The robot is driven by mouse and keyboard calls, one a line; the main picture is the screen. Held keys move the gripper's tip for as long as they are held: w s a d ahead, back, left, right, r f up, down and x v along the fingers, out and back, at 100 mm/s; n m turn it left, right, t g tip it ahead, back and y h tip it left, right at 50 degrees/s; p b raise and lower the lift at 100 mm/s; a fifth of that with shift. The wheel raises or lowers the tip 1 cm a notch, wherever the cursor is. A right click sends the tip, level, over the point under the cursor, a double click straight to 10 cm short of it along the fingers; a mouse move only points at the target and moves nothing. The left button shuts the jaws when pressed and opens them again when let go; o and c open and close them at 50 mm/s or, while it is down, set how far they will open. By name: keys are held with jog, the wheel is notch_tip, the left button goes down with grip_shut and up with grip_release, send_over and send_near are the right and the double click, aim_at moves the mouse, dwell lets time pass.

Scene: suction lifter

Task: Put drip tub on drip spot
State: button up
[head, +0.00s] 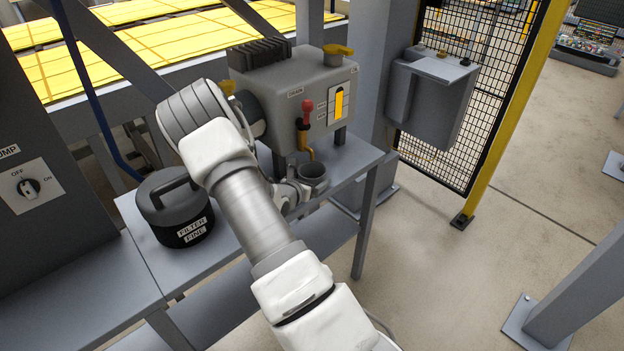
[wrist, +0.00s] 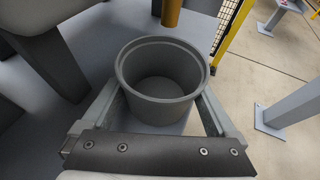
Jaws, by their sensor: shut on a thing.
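The drip tub is a round grey open cup. In the wrist view the drip tub (wrist: 162,82) sits between the two fingers of my gripper (wrist: 160,112), which is shut on it. The tub looks upright and empty inside. In the head view the tub (head: 313,174) shows at the right edge of the grey bench, just beyond my gripper (head: 298,188), which my arm partly hides. The yellow drain spout (head: 306,148) hangs close behind and above the tub. I cannot make out the drip spot. I cannot tell whether the tub touches the bench.
A grey drain unit (head: 300,95) with a red-knobbed lever (head: 307,112) stands on the bench (head: 352,160). A black filter canister (head: 175,207) stands left of my arm. A grey box (head: 432,90) hangs at the right. The floor at the right is mostly clear.

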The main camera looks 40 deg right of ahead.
jog(key=shift+f, duration=0.15)
jog(key=o, duration=1.1)
